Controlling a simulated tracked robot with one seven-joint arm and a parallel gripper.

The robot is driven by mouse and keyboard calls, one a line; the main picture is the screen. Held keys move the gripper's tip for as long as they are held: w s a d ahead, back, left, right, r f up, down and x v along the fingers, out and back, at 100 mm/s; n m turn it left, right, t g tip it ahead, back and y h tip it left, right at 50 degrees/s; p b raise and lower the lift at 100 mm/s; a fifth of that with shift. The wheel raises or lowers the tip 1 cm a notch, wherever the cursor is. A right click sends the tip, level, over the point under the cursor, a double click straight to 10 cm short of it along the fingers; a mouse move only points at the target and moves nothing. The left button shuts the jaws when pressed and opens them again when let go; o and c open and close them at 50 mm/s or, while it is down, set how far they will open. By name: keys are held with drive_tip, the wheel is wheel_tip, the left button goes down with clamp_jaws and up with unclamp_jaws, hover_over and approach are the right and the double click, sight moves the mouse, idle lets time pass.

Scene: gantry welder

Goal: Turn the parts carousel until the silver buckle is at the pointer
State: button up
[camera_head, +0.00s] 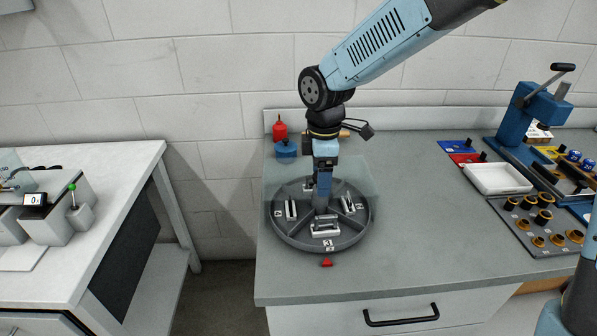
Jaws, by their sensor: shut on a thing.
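The parts carousel (296,241) is a round dark grey tray with divided compartments on the right-hand bench. A red pointer (326,262) lies on the bench at its front edge. A silver frame-like part (325,227), which looks like the buckle, lies in the front compartment, in line with the pointer. Other silver parts sit in the left compartment (291,209) and the right compartment (348,204); they are too small to identify surely. My gripper (322,204) points straight down at the carousel's centre, shut on the central knob, which its fingers mostly hide. The rear compartments are partly hidden by my arm.
A clear panel (368,172) stands behind the carousel, with a red bottle (279,129) at the back. A white tray (497,178), a holder of black and brass parts (540,225) and a blue press (527,115) stand right. The bench front is clear.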

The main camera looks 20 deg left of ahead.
drive_tip(key=shift+a+r, duration=0.1)
drive_tip(key=shift+r, duration=0.35)
drive_tip(key=shift+s+r, duration=0.15)
drive_tip(key=shift+r, duration=3.35)
drive_tip(key=shift+s, duration=0.1)
